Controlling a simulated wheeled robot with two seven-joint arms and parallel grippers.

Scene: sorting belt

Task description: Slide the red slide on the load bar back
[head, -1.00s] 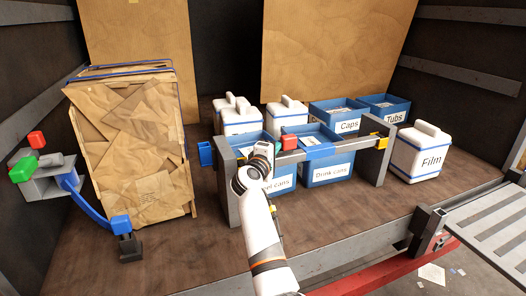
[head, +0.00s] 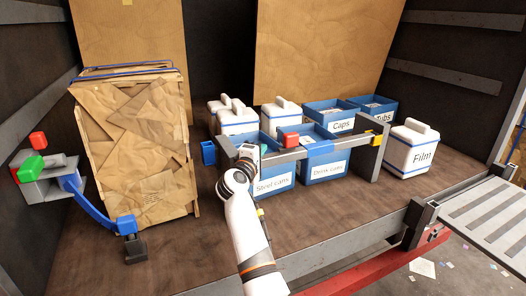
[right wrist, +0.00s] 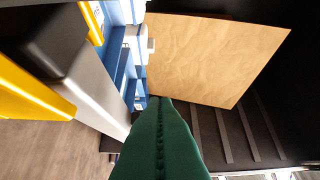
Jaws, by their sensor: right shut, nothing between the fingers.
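The red slide (head: 291,139) sits on the grey load bar (head: 345,144), left of a blue band (head: 320,149) on the same bar. My right gripper (head: 248,151) is near the left end of the bar, to the left of the red slide and apart from it in the picture. Its fingers are hardly visible in the head view. In the right wrist view the dark green fingers (right wrist: 163,108) are shut together and hold nothing. I cannot make out the red slide there. My left gripper is not in view.
Blue bins, including Steel cans (head: 275,181) and Drink cans (head: 328,172), stand behind the bar. A white Film canister (head: 410,147) is at the right. A cardboard bale (head: 135,150) stands at the left. The wooden floor in front of the bar has free room.

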